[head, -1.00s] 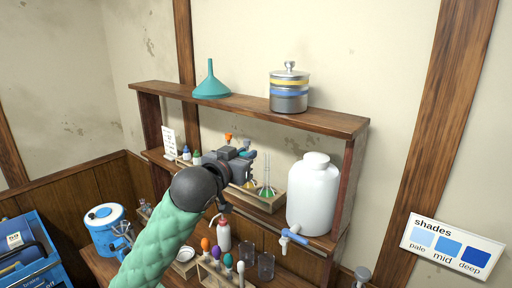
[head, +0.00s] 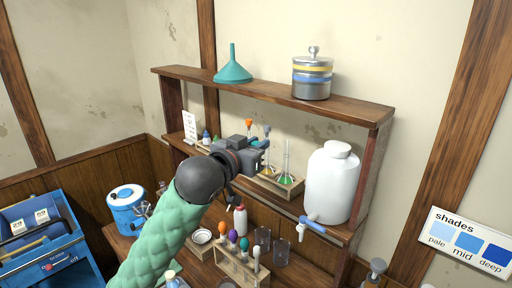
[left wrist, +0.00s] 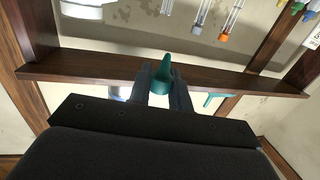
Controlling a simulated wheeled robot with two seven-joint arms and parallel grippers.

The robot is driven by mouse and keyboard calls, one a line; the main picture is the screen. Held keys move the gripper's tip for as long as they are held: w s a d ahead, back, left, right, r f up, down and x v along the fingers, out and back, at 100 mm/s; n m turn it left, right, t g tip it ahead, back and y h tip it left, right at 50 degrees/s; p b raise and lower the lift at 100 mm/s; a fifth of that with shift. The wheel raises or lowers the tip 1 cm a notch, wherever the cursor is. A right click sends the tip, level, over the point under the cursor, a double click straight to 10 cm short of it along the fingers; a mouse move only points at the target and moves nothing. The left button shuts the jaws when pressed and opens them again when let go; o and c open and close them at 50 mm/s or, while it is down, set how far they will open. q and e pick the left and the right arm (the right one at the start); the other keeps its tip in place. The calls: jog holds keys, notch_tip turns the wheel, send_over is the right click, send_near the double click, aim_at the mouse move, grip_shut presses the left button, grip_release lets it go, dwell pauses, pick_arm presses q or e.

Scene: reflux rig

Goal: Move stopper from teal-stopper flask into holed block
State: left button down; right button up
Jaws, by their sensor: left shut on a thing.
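My left gripper (head: 262,150) is in front of the shelf unit, among the stoppered flasks. It is shut on a teal stopper (left wrist: 161,80), which shows between the two fingers in the left wrist view. Behind and right of the gripper, a clear flask with green liquid (head: 286,179) stands in a wooden tray (head: 297,191) on the lower shelf. An orange stopper (head: 248,122) and a grey-blue stopper (head: 267,130) show above the gripper. The gripper hides much of the flasks. I cannot pick out the holed block for sure. My right gripper is out of view.
A white jug with a blue tap (head: 333,185) stands right of the flasks. The upper shelf (head: 270,88) with a teal funnel (head: 233,72) and a metal canister (head: 312,78) is above the gripper. A wooden rack of coloured droppers (head: 241,268) stands below.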

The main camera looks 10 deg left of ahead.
pick_arm(q)
jog(key=shift+r, duration=1.45)
